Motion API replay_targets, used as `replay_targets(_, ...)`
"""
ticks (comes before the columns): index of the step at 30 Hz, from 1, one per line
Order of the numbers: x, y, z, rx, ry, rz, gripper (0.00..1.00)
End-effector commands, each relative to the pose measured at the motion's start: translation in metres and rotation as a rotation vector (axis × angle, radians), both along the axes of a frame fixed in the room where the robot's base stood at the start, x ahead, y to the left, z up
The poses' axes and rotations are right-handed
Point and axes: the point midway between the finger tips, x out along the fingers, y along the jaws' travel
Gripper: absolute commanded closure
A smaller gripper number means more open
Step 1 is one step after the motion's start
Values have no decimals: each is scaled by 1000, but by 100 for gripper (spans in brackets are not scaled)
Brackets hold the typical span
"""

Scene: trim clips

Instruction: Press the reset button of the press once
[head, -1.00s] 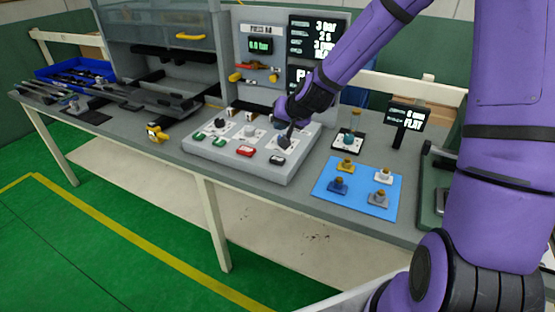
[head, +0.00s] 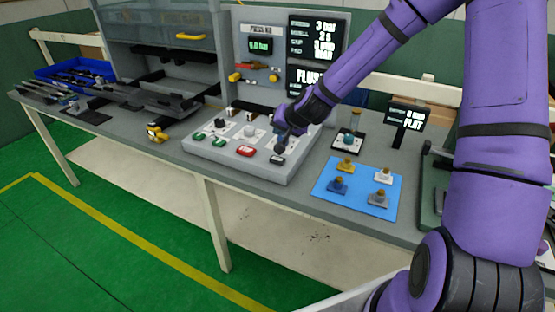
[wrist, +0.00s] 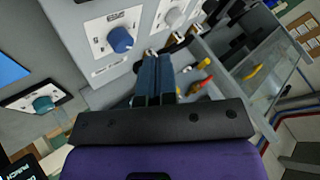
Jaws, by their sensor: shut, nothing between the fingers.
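The press's grey control box (head: 235,165) carries a row of buttons along its front: two green (head: 197,137), a red (head: 245,151) and a black one (head: 277,160). Their labels are too small to read, so I cannot tell which is reset. Behind them are a dark knob (head: 220,122) and a grey knob (head: 249,130). In the wrist view the shut fingers (wrist: 152,62) show beside a blue knob (wrist: 121,40); no buttons are clear there.
The press front (head: 262,28) with a small gauge display and black text screens stands behind the box. A blue mat (head: 325,195) with several knobbed fittings lies to the right. A small panel with a teal knob (head: 349,140) and a sign (head: 406,116) stand beyond it.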

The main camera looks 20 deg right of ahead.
Motion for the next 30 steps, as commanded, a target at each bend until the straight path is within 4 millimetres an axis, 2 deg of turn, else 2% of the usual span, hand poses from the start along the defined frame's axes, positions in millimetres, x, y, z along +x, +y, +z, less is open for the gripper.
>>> replay_targets(9,-1,1,-42,4,4,-1,100)
replay_targets(15,0,0,-62,1,3,-1,100)
replay_targets(21,0,0,-73,1,1,0,100)
replay_targets(30,0,0,-75,0,0,0,100)
